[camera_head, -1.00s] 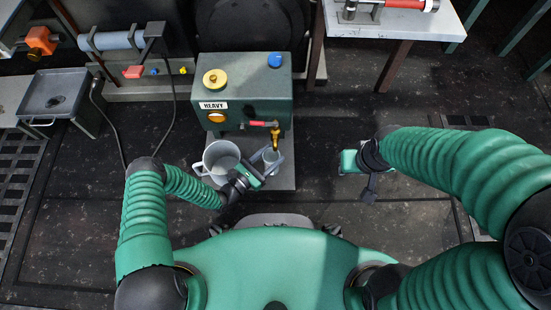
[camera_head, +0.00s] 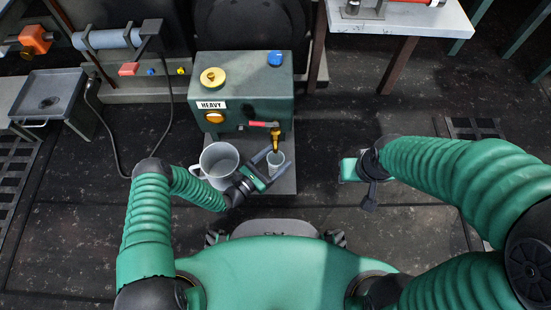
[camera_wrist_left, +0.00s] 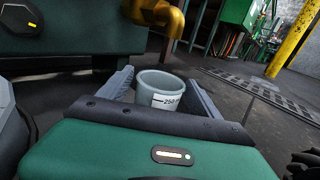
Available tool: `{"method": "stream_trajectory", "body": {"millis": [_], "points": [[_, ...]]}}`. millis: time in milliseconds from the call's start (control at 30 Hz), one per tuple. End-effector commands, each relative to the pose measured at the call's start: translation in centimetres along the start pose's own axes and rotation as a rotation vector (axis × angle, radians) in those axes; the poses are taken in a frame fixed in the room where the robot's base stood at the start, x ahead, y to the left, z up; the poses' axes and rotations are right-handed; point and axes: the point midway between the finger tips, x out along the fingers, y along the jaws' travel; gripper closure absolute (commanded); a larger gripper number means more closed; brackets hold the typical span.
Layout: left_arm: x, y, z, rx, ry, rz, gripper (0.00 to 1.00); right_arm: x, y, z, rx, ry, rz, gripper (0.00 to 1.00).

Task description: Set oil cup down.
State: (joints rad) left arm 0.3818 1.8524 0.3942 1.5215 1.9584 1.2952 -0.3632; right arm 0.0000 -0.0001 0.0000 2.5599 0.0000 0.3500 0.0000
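The oil cup (camera_head: 276,161), a small pale grey cup, stands upright in front of the green tank, just below its tap. In the left wrist view the same cup (camera_wrist_left: 160,90) shows a white label reading 250; its lower part is hidden behind my gripper. My left gripper (camera_head: 274,160) has its two grey fingers spread, one on each side of the cup, with a narrow gap at the left finger. The cup appears to rest on the grey plate (camera_head: 287,184). My right gripper (camera_head: 349,167) is off to the right, empty-looking; its fingers are unclear.
A larger grey mug (camera_head: 219,160) stands close to the left of my left gripper. The green tank (camera_head: 244,88) labelled HEAVY stands behind, with a brass tap (camera_head: 275,135) overhanging near the cup. A grey tray (camera_head: 50,97) is at the left.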

Motion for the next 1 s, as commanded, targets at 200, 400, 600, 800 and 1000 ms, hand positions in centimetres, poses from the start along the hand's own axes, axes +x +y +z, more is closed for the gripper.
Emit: {"method": "stream_trajectory", "body": {"millis": [200, 400, 600, 800, 1000], "points": [[0.0, 0.0, 0.1, 0.000, 0.000, 0.000, 0.27, -0.1, 0.0, 0.0, 0.000, 0.000, 0.000, 0.64], [-2.4, 0.1, 0.9, -0.002, 0.002, 0.004, 0.27, -2.3, 0.0, -0.5, 0.000, 0.000, 0.000, 0.64], [-7.8, 0.1, 1.0, -0.002, 0.002, 0.005, 0.27, -5.2, 0.0, -1.2, 0.000, 0.000, 0.000, 0.64], [-11.3, 0.0, 0.5, 0.000, 0.001, 0.002, 0.27, -6.4, 0.0, -1.5, 0.000, 0.000, 0.000, 0.64], [-12.1, 0.0, 0.2, 0.000, 0.000, -0.001, 0.27, -6.4, 0.0, -1.5, 0.000, 0.000, 0.000, 0.64]]}}
